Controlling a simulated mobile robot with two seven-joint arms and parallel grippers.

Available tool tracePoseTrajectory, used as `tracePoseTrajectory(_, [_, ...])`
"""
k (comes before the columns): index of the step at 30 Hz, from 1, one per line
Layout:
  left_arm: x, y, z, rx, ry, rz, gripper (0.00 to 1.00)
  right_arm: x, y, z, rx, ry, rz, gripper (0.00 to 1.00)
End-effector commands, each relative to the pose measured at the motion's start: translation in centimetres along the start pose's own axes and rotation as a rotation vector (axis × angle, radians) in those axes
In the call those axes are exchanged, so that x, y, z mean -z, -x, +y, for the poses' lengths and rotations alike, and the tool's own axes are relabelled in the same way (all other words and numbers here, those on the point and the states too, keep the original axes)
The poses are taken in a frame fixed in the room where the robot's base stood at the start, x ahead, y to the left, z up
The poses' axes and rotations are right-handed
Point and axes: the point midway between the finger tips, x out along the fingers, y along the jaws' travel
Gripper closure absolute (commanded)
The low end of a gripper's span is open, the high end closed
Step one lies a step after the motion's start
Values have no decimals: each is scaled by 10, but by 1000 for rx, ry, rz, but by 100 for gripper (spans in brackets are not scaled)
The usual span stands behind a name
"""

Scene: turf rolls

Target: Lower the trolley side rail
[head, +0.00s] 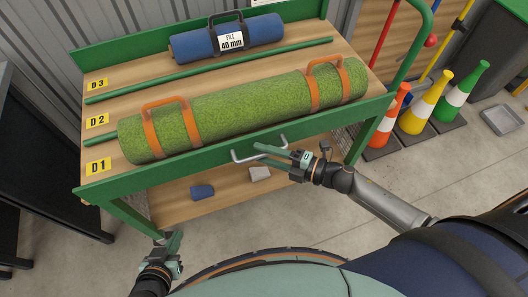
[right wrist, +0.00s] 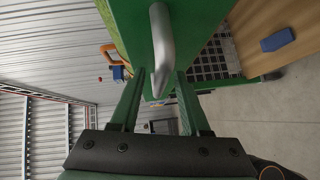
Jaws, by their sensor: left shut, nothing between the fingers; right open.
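The trolley's green side rail (head: 350,119) runs along the near edge of the top deck and stands raised. A silver handle (head: 236,157) is fixed to its outer face near the middle. My right gripper (head: 260,152) is at this handle with its fingers open. In the right wrist view, the handle (right wrist: 161,38) lies between the lines of the two open fingers (right wrist: 161,82); I cannot tell whether they touch it. My left gripper (head: 174,243) is shut and empty, low beside the trolley's near left leg.
A green turf roll (head: 235,105) with orange straps lies behind the rail. A blue roll (head: 195,45) lies farther back, beyond a green divider bar (head: 220,67). Blue and grey blocks sit on the lower shelf (head: 230,190). Cones (head: 425,104) stand at right.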

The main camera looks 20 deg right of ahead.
Motion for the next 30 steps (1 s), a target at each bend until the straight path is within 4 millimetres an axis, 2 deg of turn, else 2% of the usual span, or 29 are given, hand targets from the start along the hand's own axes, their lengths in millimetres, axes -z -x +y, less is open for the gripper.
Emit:
tracePoseTrajectory(10, [-1,0,-1,2,1,-2,100,0,-4,0,0,0,1,55])
tracePoseTrajectory(22, [0,0,-1,2,1,-1,100,0,-3,0,0,-1,1,100])
tracePoseTrajectory(30, [1,1,0,1,1,2,100,0,-3,0,0,-1,1,100])
